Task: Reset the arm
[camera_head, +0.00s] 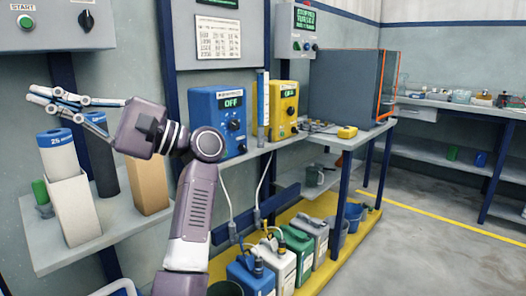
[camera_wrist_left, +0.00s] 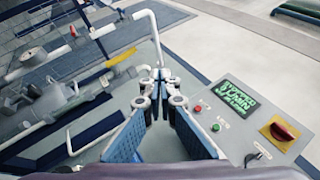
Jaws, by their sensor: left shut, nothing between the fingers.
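My left gripper (camera_head: 40,97) is raised on my left arm at the left of the head view and points left. It is in front of the wall, above the left shelf in the picture. In the left wrist view its fingers (camera_wrist_left: 159,85) meet at their tips, with nothing between them. My right gripper is not in view.
The left shelf (camera_head: 130,222) carries white and brown upright boxes and a blue-topped cylinder (camera_head: 56,140). Blue (camera_head: 215,120) and yellow (camera_head: 284,108) units stand on the middle bench. Several jugs stand on a yellow platform (camera_head: 345,240). Open grey floor lies at right.

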